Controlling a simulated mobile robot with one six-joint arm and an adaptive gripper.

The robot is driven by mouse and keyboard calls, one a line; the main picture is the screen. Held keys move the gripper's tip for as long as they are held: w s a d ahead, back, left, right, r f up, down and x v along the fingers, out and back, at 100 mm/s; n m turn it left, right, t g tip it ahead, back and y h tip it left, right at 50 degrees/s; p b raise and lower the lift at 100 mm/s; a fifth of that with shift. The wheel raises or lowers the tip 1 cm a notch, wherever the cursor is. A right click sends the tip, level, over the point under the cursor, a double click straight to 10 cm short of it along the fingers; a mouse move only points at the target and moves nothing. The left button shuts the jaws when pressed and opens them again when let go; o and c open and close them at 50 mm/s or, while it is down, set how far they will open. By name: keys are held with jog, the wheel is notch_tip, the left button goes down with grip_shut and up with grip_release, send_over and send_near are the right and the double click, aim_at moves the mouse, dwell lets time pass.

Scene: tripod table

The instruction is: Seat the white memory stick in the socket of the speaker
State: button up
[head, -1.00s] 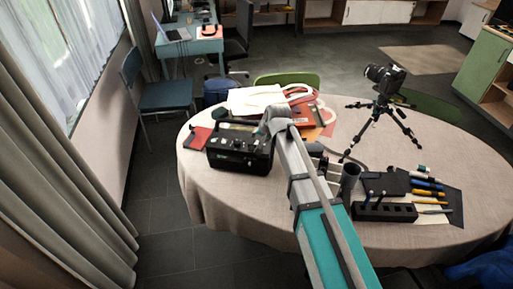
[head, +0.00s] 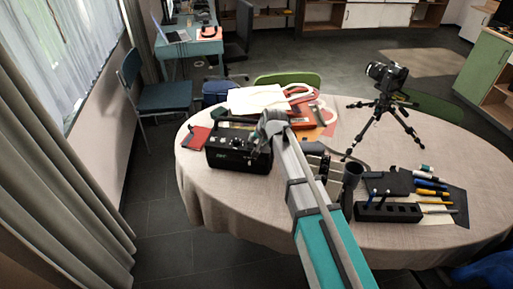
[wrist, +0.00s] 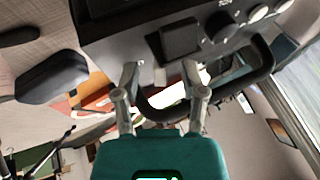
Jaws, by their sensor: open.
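The speaker (head: 232,156) is a black box with knobs and a handle, standing on the left of the table. In the wrist view its dark face (wrist: 120,38) fills the top. A small pale piece (wrist: 160,76), which looks like the white memory stick, shows at the speaker between my fingertips. I cannot tell how deep it sits, and the socket is not clearly seen. My gripper (wrist: 161,76) is open, one finger on each side of the piece with gaps visible. In the head view my gripper (head: 256,152) is at the right end of the speaker's front.
Papers and a red-orange box (head: 305,124) lie behind my arm. A red item (head: 195,138) lies left of the speaker. A camera on a tripod (head: 384,105), a black holder (head: 388,212) and several pens stand to the right. The table's front left (head: 225,195) is clear.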

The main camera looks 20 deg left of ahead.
jog(key=shift+w+a+f+b, duration=0.25)
jog(key=shift+f+b, duration=0.1)
jog(key=shift+f, duration=0.25)
grip_shut()
dwell(0.3)
